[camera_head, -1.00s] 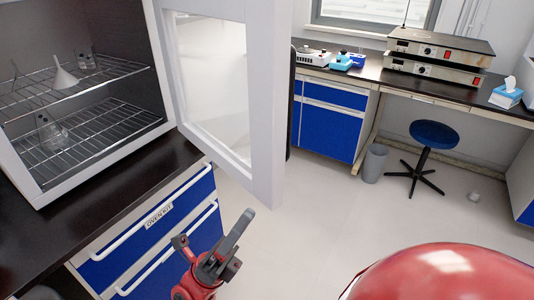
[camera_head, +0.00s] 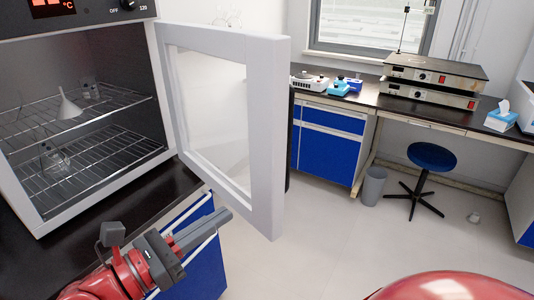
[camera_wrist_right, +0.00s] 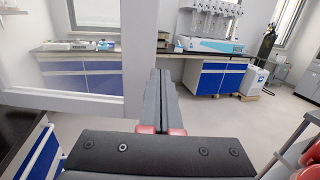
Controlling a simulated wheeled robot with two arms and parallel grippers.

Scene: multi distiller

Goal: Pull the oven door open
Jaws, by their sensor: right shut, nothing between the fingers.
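The oven (camera_head: 160,88) stands on the dark counter at the left of the head view, its chamber uncovered. Its white-framed glass door (camera_head: 267,130) is swung wide open, out to the right from the chamber. The door frame also shows at the left of the right wrist view (camera_wrist_right: 138,60). My right gripper (camera_head: 227,216) is shut and empty, just below the door's lower edge in the picture; whether it touches the door I cannot tell. Its closed fingers show in the right wrist view (camera_wrist_right: 160,90), right of the door's edge. My left gripper is not in view.
Wire shelves (camera_head: 100,145) inside the oven hold a funnel (camera_head: 68,107) and flasks. Blue drawers (camera_head: 205,265) lie under the counter. A stool (camera_head: 432,157) and a grey bin (camera_head: 373,186) stand farther back.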

